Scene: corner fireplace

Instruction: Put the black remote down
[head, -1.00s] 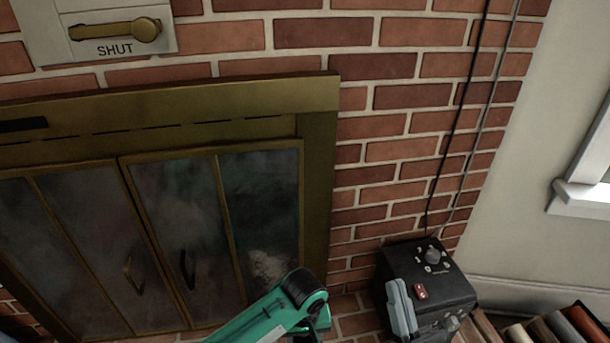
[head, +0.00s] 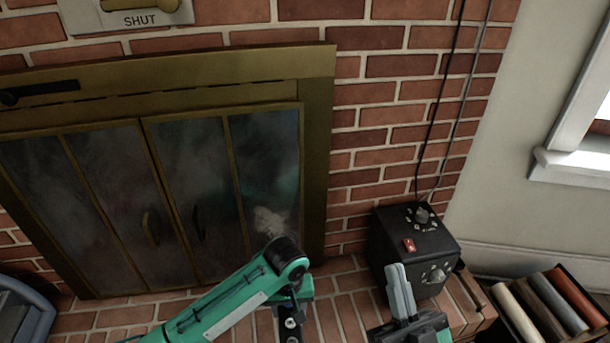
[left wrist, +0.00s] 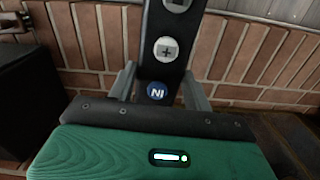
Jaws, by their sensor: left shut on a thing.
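The black remote (head: 290,325) hangs at the bottom of the head view, below the end of my green left arm. In the left wrist view the remote (left wrist: 168,42) stands out lengthwise from between the grey fingers of my left gripper (left wrist: 160,88). Round buttons show on its face, and its far end runs out of the picture. My left gripper is shut on it. Bricks lie behind it, and the gap to them cannot be told. My right gripper (head: 402,290) shows pale grey finger parts in front of the black box; its opening is unclear.
A black box with dials (head: 415,248) stands on the brick hearth (head: 345,315), close to my right gripper. A crate of coloured rolls (head: 550,312) is at the right. The brass-framed fireplace doors (head: 185,200) are shut. A blue-grey bin (head: 38,315) is at lower left.

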